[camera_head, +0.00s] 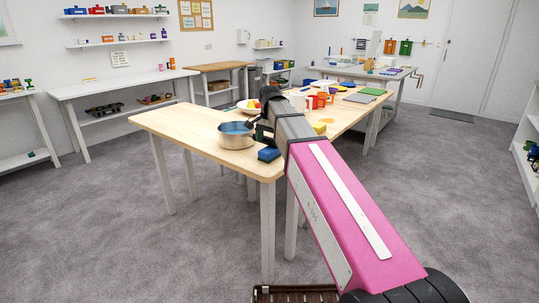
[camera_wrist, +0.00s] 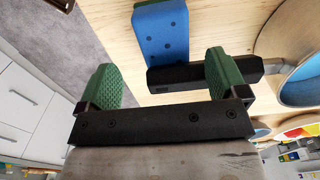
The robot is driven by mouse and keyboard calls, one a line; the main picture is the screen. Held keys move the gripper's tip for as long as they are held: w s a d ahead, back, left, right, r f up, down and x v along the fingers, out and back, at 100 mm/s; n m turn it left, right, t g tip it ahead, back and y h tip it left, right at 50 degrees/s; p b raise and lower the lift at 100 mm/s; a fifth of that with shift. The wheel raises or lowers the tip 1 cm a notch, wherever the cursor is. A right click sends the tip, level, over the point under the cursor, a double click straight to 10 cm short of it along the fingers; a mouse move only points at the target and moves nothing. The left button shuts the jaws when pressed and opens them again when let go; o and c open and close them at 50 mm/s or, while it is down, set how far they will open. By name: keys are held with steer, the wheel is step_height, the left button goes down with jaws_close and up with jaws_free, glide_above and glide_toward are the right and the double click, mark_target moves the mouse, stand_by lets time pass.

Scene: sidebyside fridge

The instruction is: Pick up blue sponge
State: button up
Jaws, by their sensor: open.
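The blue sponge (camera_head: 268,155) lies on the wooden table (camera_head: 190,122) near its front corner, just right of a pot. The sponge is ahead of the gap between the fingers. In the head view my gripper (camera_head: 262,128) is above the table beside the pot, partly hidden by my arm.
The metal pot (camera_head: 236,141) with a blue inside stands close to the sponge; its rim shows at right in the wrist view (camera_wrist: 257,45). The table's left part is clear.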

mark_target(268, 150)
steer(key=shift+w+a+f, duration=0.1)
steer(key=shift+a+f, duration=0.05)
steer(key=shift+f, duration=1.15)
steer(key=shift+a+f, duration=0.1)
steer(key=shift+f, duration=1.2)
steer(key=shift+c, duration=0.3)
steer(key=c, duration=0.9)
